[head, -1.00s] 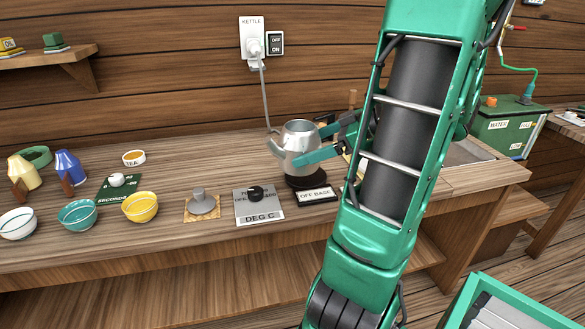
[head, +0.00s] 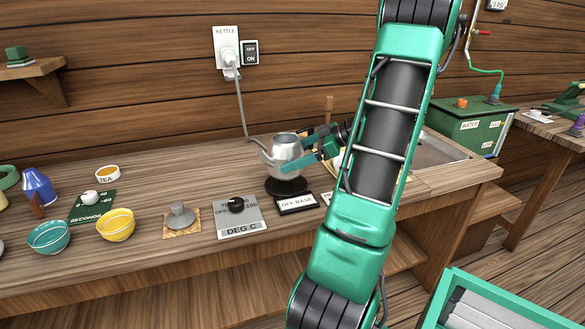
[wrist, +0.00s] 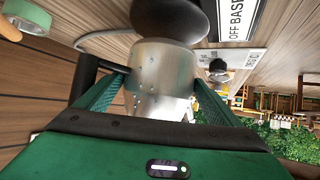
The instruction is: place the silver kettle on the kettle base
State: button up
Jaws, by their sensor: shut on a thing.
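The silver kettle (head: 285,152) is between the fingers of my gripper (head: 303,160), which is shut on its body. In the head view the kettle appears upright, directly over the round black kettle base (head: 286,187). I cannot tell whether its bottom touches the base or hangs slightly above it. In the wrist view the kettle (wrist: 160,75) fills the space between the fingers, and the dark base (wrist: 172,18) shows right beyond its bottom. A grey lid-like piece (head: 180,216) sits apart on a cork mat.
An "OFF BASE" label (head: 297,204) lies just in front of the base. The "DEG C" dial plate (head: 241,218) is to its left. A power cord (head: 240,105) hangs from the wall socket behind the kettle. Yellow (head: 116,225) and teal (head: 48,237) bowls stand further left.

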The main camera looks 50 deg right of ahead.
jog(key=shift+f, duration=2)
jog(key=o, duration=1.7)
jog(key=shift+s, duration=0.1)
jog(key=v, duration=1.2)
